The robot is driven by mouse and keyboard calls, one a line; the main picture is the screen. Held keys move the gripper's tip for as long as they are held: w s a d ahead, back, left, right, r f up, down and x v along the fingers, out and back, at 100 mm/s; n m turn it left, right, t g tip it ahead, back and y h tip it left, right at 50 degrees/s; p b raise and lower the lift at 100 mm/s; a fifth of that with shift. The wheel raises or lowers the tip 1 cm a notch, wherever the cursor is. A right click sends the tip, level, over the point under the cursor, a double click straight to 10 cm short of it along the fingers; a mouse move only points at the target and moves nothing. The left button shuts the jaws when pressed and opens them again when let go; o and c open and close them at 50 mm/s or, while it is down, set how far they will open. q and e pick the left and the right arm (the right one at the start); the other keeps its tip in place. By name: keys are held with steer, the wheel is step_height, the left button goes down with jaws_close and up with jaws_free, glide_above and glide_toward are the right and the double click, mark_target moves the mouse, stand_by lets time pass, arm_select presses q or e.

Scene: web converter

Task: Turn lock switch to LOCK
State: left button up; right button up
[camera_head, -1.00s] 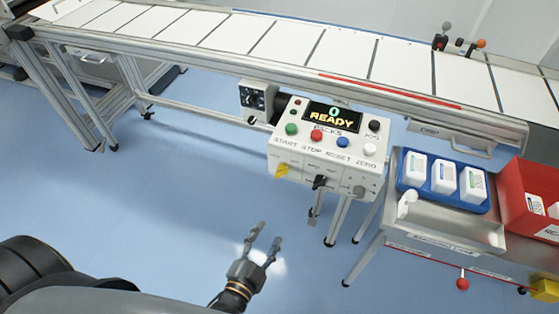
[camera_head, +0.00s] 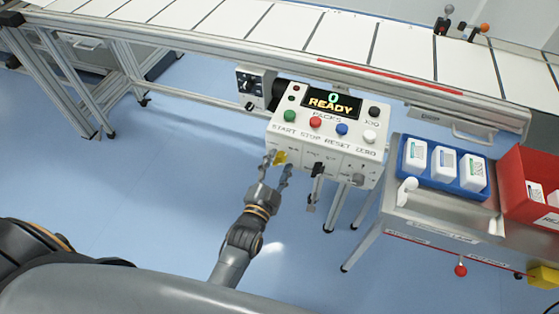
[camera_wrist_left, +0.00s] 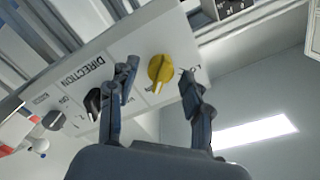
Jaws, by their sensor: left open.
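A yellow rotary knob (camera_head: 281,157), which I take for the lock switch, sits at the left end of the front face of the white control box (camera_head: 326,160). In the left wrist view the yellow knob (camera_wrist_left: 160,70) shows between my fingertips, and the label by it is partly hidden by a finger. My left gripper (camera_head: 278,166) is open, with one finger on each side of the knob. I cannot tell whether the fingers touch it. My right gripper is not in view.
A black knob (camera_wrist_left: 93,103) marked DIRECTION sits beside the yellow one. Coloured buttons and a display (camera_head: 331,103) reading 0 READY are on the box top. The conveyor (camera_head: 270,35) runs behind. A blue tray (camera_head: 440,188) with white bottles and a red bin (camera_head: 516,190) stand at right.

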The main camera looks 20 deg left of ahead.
arm_select(q)
steer(key=shift+w, duration=0.55)
jaws_close()
